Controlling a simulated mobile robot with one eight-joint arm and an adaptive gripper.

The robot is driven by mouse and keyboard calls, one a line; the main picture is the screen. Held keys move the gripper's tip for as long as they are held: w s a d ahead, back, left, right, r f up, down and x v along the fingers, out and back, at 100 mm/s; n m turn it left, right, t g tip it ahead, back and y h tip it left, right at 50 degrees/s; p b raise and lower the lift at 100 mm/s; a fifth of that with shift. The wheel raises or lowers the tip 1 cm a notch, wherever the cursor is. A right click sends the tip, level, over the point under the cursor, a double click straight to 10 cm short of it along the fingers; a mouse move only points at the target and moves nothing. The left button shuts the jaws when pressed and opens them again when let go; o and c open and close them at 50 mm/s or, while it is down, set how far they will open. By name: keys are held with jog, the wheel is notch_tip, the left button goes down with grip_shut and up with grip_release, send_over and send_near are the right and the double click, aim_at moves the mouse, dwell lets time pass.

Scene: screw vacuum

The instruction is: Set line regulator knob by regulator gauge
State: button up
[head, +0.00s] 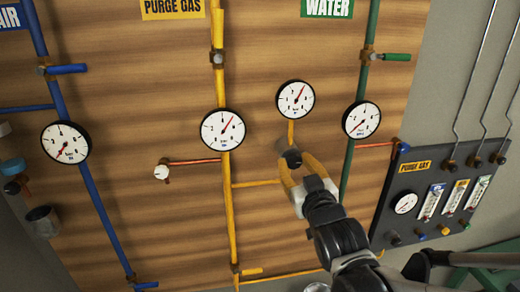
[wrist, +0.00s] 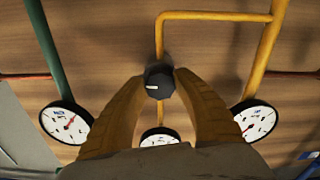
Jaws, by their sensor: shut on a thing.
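The regulator knob (wrist: 159,82) is dark with a pale mark on its face. It sits between the two yellow-brown fingers of my gripper (wrist: 158,92) in the wrist view, and they are shut on it. In the head view my gripper (head: 292,172) reaches the knob (head: 292,158) on the branch pipe below the regulator gauge (head: 295,99). The gauge has a white face and a red needle pointing up and to the right. The gauge also shows partly in the wrist view (wrist: 159,137), its lower part hidden by my gripper.
A gauge (head: 222,130) on the yellow purge gas pipe stands to the left, and another gauge (head: 361,120) on the green water pipe to the right. A dark purge gas panel (head: 432,190) is at the far right. A white knob (head: 161,172) is at left.

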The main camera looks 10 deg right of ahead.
jog(key=o, duration=1.2)
jog(key=shift+c, duration=0.2)
jog(key=s, duration=1.2)
jog(key=s+f+g+b, duration=0.2)
jog(key=f+g+b, duration=0.1)
jog(key=f+b, duration=0.9)
jog(key=s+f+m+g+b, duration=0.1)
jog(key=s+f+g+b, duration=0.2)
jog(key=f+b, duration=0.9)
jog(key=s+f+m+g+b, duration=0.1)
jog(key=f+g+b, duration=0.4)
jog(key=f+b, duration=0.7)
notch_tip(320, 180, down, 12)
jog(key=shift+s+f, duration=0.15)
jog(key=shift+s, duration=0.6)
